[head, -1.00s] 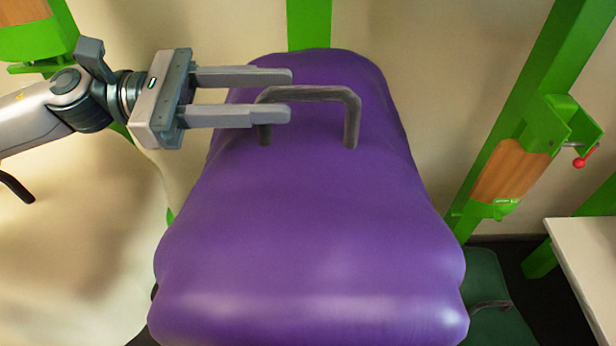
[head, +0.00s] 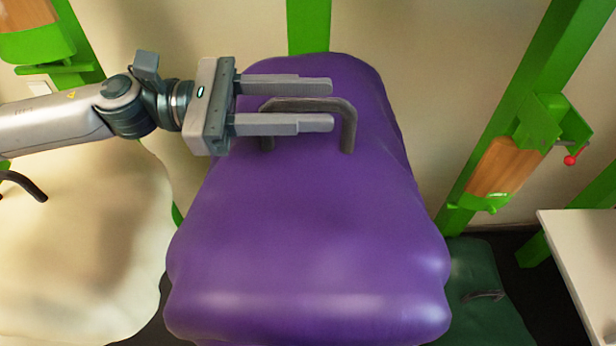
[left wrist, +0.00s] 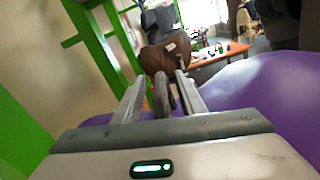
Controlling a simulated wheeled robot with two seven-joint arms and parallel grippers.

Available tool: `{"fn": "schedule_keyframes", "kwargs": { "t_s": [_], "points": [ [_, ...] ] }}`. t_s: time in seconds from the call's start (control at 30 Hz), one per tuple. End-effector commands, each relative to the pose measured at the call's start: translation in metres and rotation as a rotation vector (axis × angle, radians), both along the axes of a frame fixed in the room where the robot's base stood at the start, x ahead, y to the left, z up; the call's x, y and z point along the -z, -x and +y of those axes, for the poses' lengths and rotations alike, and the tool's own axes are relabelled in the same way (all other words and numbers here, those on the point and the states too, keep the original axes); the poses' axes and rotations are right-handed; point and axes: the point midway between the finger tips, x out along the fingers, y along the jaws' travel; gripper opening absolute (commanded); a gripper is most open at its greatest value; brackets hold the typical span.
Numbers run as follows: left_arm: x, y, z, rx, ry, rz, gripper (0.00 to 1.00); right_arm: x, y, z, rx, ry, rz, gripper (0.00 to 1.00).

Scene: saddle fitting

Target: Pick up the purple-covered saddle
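The purple-covered saddle (head: 305,235) fills the middle of the head view. A dark grey U-shaped handle (head: 348,132) stands up from its far part. My left gripper (head: 331,104) reaches in from the left, open, with one finger on the far side of the handle's bar and one on the near side. In the left wrist view the handle (left wrist: 161,95) shows between the two fingers, with gaps beside it. The purple cover (left wrist: 262,95) lies at the right there. My right gripper is not in view.
A cream-covered saddle (head: 80,245) with a dark handle is at the left. A dark green covered one (head: 480,300) is low at the right, near a white table (head: 585,250). Green posts (head: 309,25) stand behind and to the right, one carrying a wooden block and red knob.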

Motion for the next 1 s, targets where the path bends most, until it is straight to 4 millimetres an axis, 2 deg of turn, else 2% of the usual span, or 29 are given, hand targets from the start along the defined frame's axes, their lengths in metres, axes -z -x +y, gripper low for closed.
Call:
{"fn": "schedule_keyframes", "kwargs": {
  "t_s": [0.4, 0.57, 1.0],
  "points": [
    [0.0005, -0.0002, 0.0004, 0.0, 0.0, 0.0, 0.37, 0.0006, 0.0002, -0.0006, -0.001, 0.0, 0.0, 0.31],
    [0.0004, -0.0003, 0.0005, -0.001, 0.0, 0.0, 0.0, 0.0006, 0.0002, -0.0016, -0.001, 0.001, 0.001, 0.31],
    [0.0, -0.0001, 0.0005, 0.0, 0.0, -0.002, 0.0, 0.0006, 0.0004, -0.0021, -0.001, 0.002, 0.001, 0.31]
  ]
}}
